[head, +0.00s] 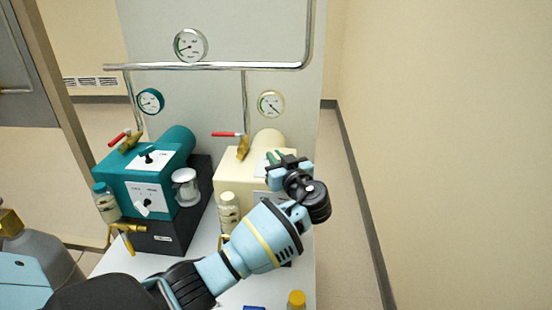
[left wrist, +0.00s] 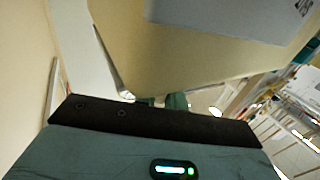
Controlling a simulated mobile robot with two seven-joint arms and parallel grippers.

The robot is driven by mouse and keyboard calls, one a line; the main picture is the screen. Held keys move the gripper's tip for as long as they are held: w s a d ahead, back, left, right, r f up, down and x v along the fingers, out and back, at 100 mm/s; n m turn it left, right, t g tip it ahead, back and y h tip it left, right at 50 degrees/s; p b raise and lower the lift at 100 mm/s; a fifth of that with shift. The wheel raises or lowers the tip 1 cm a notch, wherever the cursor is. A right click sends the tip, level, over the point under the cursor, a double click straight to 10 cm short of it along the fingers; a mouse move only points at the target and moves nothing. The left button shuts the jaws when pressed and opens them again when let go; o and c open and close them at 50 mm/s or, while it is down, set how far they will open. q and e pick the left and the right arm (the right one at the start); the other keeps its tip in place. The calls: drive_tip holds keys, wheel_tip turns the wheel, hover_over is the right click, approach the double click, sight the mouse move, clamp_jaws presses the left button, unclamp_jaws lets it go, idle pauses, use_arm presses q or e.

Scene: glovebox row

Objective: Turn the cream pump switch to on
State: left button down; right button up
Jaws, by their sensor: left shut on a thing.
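The cream pump (head: 228,172) stands at the right of the bench, with a pale plate on its top. My left gripper (head: 275,160) is at the top right of this pump, shut on a small part there that looks like the pump switch. The gripper hides most of that part, so I cannot tell its position. In the left wrist view the cream pump's body (left wrist: 150,60) fills the upper middle, with a grey plate (left wrist: 230,15) on it. Small dark green pieces show at the edge of my gripper there. My right gripper is not in view.
A teal pump (head: 170,158) with a black lever stands on a dark block at left. Red-handled valves (head: 228,134) and metal pipes rise behind. Gauges (head: 271,104) hang on the panel. A yellow-capped bottle (head: 296,299) is at the front. Floor right of the bench is clear.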

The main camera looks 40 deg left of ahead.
use_arm(q)
drive_tip(key=m+t+h, duration=0.3)
drive_tip(key=t, duration=0.1)
drive_tip(key=shift+m+t+h, duration=1)
drive_tip(key=shift+m+h, duration=0.2)
drive_tip(key=shift+h, duration=0.3)
drive_tip(key=c, duration=1.5)
unclamp_jaws()
